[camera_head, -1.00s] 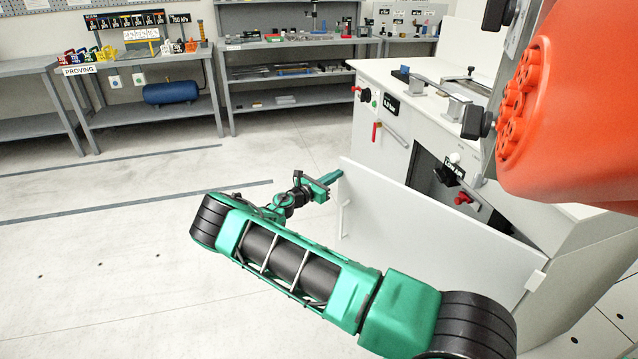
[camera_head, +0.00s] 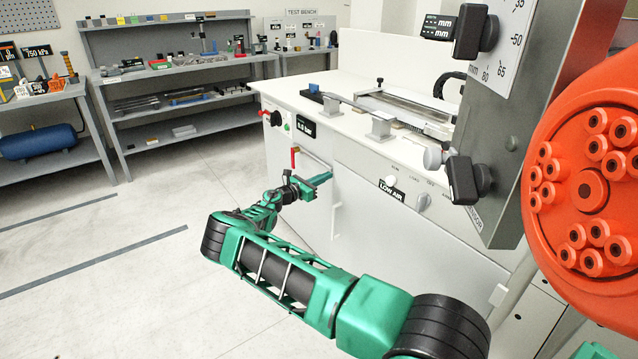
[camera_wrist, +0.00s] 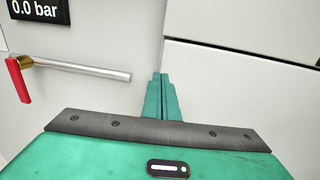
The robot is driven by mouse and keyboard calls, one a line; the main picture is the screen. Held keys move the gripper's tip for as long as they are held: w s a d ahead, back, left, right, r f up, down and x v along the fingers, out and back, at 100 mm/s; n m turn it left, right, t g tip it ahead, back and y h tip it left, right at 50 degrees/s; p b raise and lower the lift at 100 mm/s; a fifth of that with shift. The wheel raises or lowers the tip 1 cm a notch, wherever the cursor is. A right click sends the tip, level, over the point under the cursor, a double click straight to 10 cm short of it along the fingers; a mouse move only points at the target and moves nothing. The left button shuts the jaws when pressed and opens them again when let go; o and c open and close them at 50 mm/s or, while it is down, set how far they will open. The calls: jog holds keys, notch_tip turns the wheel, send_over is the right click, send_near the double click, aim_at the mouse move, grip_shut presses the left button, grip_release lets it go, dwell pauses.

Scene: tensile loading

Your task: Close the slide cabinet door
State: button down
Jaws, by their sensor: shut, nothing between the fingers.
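The white slide cabinet door (camera_head: 410,245) lies against the front of the bench in the head view, with no dark opening visible. It looks shut or nearly shut; a small remaining gap cannot be ruled out. The door also fills the right of the wrist view (camera_wrist: 235,95) below a dark horizontal seam. My gripper (camera_head: 325,178) is shut and empty at the door's left edge, near the upper corner. In the wrist view its fingertips (camera_wrist: 160,80) meet the vertical edge between the door and the neighbouring panel. Contact is not certain.
A red-handled lever with a metal pipe (camera_wrist: 75,68) is left of my fingers, under the 0.0 bar display (camera_wrist: 38,10). A LOW AIR label (camera_head: 392,191) and knobs sit above the door. A grey column (camera_head: 510,130) stands at right. Floor at left is clear.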

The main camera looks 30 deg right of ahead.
jog(key=shift+s+d+r, duration=0.1)
jog(key=shift+d+r, duration=0.05)
jog(key=shift+d, duration=0.7)
jog(key=shift+s+d+r, duration=0.1)
jog(key=shift+d, duration=0.7)
send_near(335, 173)
jog(key=w+a, duration=0.2)
jog(key=a, duration=0.5)
jog(key=shift+a+f, duration=0.3)
jog(key=shift+f, duration=0.05)
jog(key=shift+w, duration=0.1)
